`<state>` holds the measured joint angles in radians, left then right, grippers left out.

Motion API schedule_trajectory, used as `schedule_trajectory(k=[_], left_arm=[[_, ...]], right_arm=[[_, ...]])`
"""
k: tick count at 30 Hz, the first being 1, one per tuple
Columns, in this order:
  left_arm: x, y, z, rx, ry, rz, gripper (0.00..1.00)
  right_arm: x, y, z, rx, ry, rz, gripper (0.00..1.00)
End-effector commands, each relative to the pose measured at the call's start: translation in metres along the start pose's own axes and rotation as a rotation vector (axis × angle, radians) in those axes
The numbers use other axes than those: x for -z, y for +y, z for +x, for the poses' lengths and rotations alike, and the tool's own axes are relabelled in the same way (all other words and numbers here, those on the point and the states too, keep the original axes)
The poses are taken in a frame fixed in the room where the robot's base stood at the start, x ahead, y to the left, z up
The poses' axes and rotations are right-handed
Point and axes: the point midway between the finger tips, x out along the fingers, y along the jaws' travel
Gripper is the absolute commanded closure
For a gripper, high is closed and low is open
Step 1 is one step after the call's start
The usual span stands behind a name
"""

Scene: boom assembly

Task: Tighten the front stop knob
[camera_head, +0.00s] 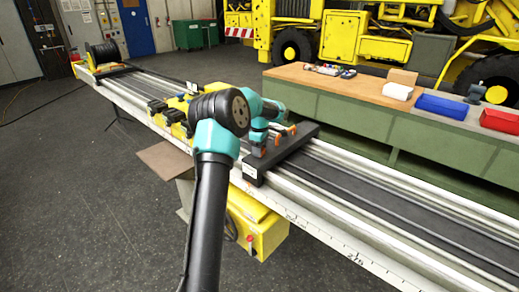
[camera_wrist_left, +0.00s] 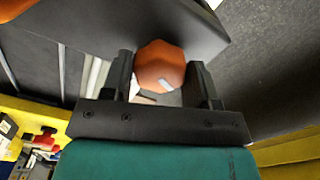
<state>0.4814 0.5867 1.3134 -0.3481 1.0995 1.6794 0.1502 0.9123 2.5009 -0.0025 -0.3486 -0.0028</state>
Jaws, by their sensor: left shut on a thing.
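The orange knob (camera_wrist_left: 160,66) has a faceted head with a small grey mark and sits beside a black stop block (camera_wrist_left: 130,25). In the left wrist view, my left gripper (camera_wrist_left: 162,76) has its two black fingers on either side of this knob, shut on it. In the head view, the black stop block (camera_head: 250,172) lies across the rail, and my left gripper (camera_head: 258,150) is at its near part. Orange knob parts (camera_head: 291,130) show just right of the gripper; my gripper partly hides this area. My right gripper is not in view.
The long rail (camera_head: 400,215) runs diagonally, with a printed scale along its near edge. A black spool (camera_head: 102,53) stands at its far left end. A workbench (camera_head: 345,87) with a blue bin (camera_head: 441,106) and a red bin (camera_head: 499,120) stands behind. The floor at left is mostly clear.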

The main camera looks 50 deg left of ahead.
Motion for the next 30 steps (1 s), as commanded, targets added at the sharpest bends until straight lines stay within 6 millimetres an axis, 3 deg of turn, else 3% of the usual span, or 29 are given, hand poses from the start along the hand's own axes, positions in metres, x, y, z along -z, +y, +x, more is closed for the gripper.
schedule_trajectory(k=[5,17,30], left_arm=[[0.0000,0.0000,-0.0002,0.000,0.000,0.000,0.69],[0.0000,0.0000,-0.0003,0.000,0.000,0.058,0.69],[0.0000,0.0000,-0.0004,0.000,0.000,0.356,0.69]], right_arm=[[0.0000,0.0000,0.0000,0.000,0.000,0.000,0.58],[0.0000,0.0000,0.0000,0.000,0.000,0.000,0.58],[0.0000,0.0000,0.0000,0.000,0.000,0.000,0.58]])
